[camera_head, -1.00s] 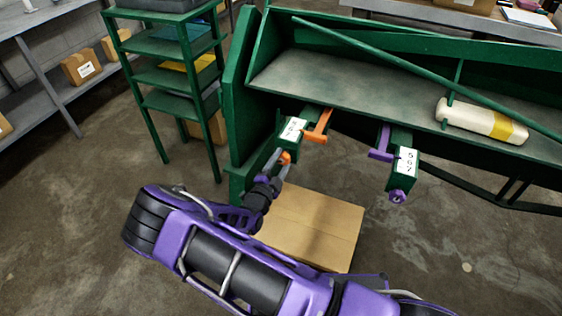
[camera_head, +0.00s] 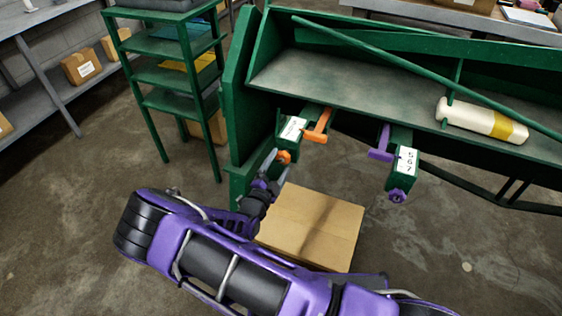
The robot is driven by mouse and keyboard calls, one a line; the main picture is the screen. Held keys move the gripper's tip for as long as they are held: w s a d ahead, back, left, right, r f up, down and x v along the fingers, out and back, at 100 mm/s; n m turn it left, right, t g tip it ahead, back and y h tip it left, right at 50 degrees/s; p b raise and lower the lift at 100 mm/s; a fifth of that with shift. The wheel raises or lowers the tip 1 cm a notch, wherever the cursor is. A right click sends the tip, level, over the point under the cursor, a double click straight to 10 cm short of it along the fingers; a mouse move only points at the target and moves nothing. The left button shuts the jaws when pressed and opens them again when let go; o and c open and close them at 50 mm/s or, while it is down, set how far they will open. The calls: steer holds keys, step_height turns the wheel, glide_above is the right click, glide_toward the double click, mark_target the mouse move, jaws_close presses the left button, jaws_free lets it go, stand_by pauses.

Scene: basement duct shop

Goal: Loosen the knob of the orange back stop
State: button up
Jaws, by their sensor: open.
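The orange back stop (camera_head: 318,125) sits on the left arm of the green machine, beside a white number scale (camera_head: 292,128). Its orange knob (camera_head: 284,156) is at the front end of that arm, partly hidden by my gripper. My gripper (camera_head: 276,166) is open at the knob, one finger to the left of it and one to the lower right. I cannot tell whether the fingers touch it. A purple stop (camera_head: 382,144) with a purple knob (camera_head: 397,195) sits on the right arm.
The green machine (camera_head: 330,77) fills the upper right, with a cream and yellow roll (camera_head: 482,120) on its bed. A cardboard box (camera_head: 318,226) lies on the floor below. A green shelf rack (camera_head: 172,75) stands to the left.

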steer(key=v, duration=1.5)
steer(key=shift+s, duration=0.3)
steer(key=shift+a, duration=0.1)
